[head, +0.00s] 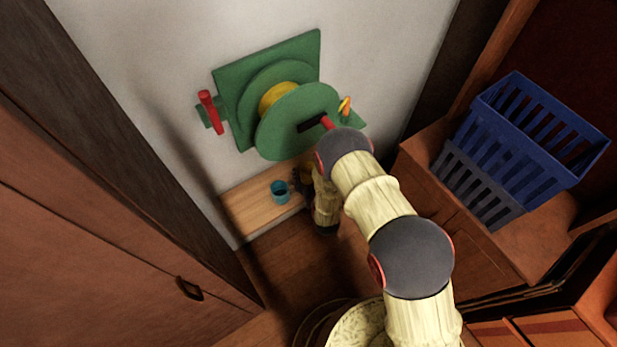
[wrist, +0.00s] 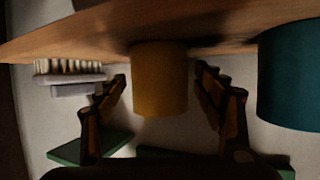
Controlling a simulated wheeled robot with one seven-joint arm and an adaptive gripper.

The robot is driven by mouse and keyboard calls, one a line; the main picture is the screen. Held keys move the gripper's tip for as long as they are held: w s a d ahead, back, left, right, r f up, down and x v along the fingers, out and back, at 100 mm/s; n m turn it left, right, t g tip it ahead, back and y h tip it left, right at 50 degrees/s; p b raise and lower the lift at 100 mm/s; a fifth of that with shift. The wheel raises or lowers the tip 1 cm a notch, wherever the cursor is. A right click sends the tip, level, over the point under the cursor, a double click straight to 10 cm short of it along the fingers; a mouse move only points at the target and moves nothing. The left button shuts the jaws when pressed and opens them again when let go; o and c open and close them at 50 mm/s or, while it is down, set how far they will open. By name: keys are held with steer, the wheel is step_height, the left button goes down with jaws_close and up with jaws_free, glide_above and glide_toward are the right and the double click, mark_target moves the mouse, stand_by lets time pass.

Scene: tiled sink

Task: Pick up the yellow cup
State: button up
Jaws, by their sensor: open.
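The yellow cup (wrist: 160,85) is in the middle of the wrist view, against the wooden board (wrist: 60,38) that runs across the top of that picture. My gripper (wrist: 160,76) is open, with one finger on each side of the cup and a narrow gap to it on both sides. A teal cup (wrist: 290,75) is close beside the right finger; it also shows in the head view (head: 280,192). In the head view my gripper (head: 302,183) is low over the board, and my arm largely hides the yellow cup.
A pale-bristled brush (wrist: 70,70) lies left of the fingers in the wrist view. In the head view, a green wheel device (head: 290,120) with a red handle (head: 210,112) is on the wall above the board. A blue basket (head: 520,140) stands on a cabinet at right.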

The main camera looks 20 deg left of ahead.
steer(key=shift+w+a+f, duration=0.1)
steer(key=shift+w, duration=0.15)
steer(key=shift+c, duration=1.2)
steer(key=c, duration=1)
